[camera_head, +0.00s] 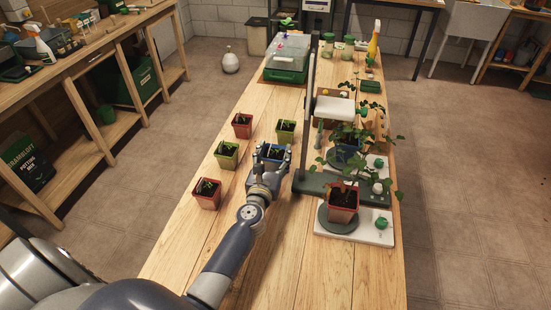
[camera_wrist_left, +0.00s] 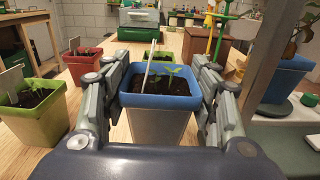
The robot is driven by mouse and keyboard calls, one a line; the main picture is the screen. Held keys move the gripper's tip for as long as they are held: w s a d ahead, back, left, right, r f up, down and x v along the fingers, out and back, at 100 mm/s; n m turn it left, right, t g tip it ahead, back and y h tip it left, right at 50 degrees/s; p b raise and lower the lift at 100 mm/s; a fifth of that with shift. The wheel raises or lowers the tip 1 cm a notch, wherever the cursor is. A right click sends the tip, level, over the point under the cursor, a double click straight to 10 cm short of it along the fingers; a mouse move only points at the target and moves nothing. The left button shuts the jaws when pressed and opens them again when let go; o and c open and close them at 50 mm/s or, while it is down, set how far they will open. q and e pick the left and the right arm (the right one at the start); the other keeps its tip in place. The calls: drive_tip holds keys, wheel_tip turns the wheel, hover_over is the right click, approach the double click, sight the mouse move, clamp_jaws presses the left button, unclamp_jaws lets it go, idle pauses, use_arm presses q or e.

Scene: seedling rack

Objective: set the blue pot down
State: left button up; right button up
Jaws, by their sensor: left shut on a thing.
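The blue pot (camera_wrist_left: 159,113) with a small seedling and a white label stands upright between the fingers of my left gripper (camera_wrist_left: 160,100). My left gripper is shut on it, one finger on each side. In the head view the left gripper (camera_head: 272,155) reaches over the wooden table, and the blue pot (camera_head: 272,150) shows just beyond it. Whether the pot's base touches the table is hidden by the gripper. My right gripper is not in view.
Red pots (camera_head: 242,125) and (camera_head: 206,194), and green pots (camera_head: 226,154) and (camera_head: 285,132), stand around the gripper. A dark upright stand (camera_head: 309,110) is close on its right. Plants on white bases (camera_head: 380,228) stand beyond. The table's front is clear.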

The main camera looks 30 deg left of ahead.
sight(276, 158)
use_arm(q)
drive_tip(key=shift+x, duration=1)
drive_tip(key=shift+f+b, duration=0.35)
drive_tip(key=shift+f, duration=0.1)
wheel_tip(276, 158, down, 3)
drive_tip(key=shift+r+b, duration=0.1)
drive_tip(key=shift+b, duration=1)
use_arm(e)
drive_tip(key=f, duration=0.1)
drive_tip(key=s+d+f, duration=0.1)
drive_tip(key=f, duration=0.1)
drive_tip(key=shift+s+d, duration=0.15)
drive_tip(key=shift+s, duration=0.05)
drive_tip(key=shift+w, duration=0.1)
use_arm(q)
drive_tip(key=o, duration=1.1)
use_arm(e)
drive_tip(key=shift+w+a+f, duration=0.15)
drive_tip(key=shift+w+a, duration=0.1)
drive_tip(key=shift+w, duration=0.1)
